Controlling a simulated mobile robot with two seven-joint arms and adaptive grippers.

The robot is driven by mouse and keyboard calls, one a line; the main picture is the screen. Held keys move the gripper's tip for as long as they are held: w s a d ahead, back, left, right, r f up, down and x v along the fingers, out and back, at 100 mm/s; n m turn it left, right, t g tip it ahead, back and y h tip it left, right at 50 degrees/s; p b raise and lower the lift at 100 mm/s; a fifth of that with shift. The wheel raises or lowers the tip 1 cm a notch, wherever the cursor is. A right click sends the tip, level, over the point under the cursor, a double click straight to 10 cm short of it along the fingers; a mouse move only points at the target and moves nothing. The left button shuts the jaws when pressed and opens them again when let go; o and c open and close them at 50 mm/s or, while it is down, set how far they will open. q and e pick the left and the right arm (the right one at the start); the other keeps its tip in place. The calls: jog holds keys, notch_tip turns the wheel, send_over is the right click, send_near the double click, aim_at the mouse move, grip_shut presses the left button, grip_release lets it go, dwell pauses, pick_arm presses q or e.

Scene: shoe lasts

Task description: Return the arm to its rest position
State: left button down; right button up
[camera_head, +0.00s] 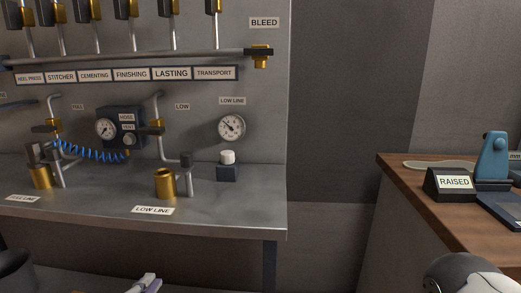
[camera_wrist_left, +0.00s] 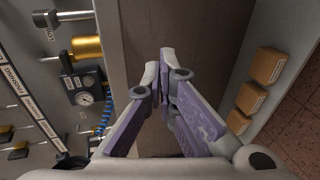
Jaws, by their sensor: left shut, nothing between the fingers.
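My left gripper (camera_head: 147,283) shows only as a small piece at the bottom edge of the head view, below the grey bench. In the left wrist view the same gripper (camera_wrist_left: 160,66) has its two purple-padded fingers closed together at the tips, with nothing between them. A dark panel lies behind the fingertips there. A dark rounded part at the lower left of the head view and a white and grey rounded part at the lower right look like my arm links. My right gripper does not show.
A wooden counter (camera_head: 414,189) at the right holds a "RAISED" sign (camera_head: 453,183) and a blue device (camera_head: 492,157). Brown boxes (camera_wrist_left: 268,66) line a shelf in the wrist view.

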pick_arm(q)
jog(key=s+d+f+m+g+h, duration=0.1)
jog(key=s+d+f+m+g, duration=0.15)
jog(key=s+f, duration=0.3)
jog(key=s+d+f+m+g+h+p, duration=0.1)
jog(key=s+d+f+m+g, duration=0.15)
jog(key=s+f+m, duration=0.35)
jog(key=s+d+f+m+g+h, duration=0.1)
jog(key=s+f+m+g, duration=0.1)
jog(key=s+f+g, duration=0.35)
jog(key=s+a+f+m+g+y, duration=0.1)
jog(key=s+a+m+g, duration=0.2)
jog(key=s, duration=0.8)
jog(key=s+a+m+g+y+p, duration=0.1)
jog(key=s+a+m+g+y, duration=0.1)
jog(key=s, duration=1)
jog(key=shift+s+a+f+m+g, duration=0.2)
jog(key=shift+a+f+m+g, duration=0.15)
jog(key=shift+a+m+g, duration=0.65)
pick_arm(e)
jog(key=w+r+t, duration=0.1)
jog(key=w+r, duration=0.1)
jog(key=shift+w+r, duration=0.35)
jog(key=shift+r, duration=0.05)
pick_arm(q)
jog(key=shift+d+t, duration=0.25)
jog(key=shift+d, duration=0.05)
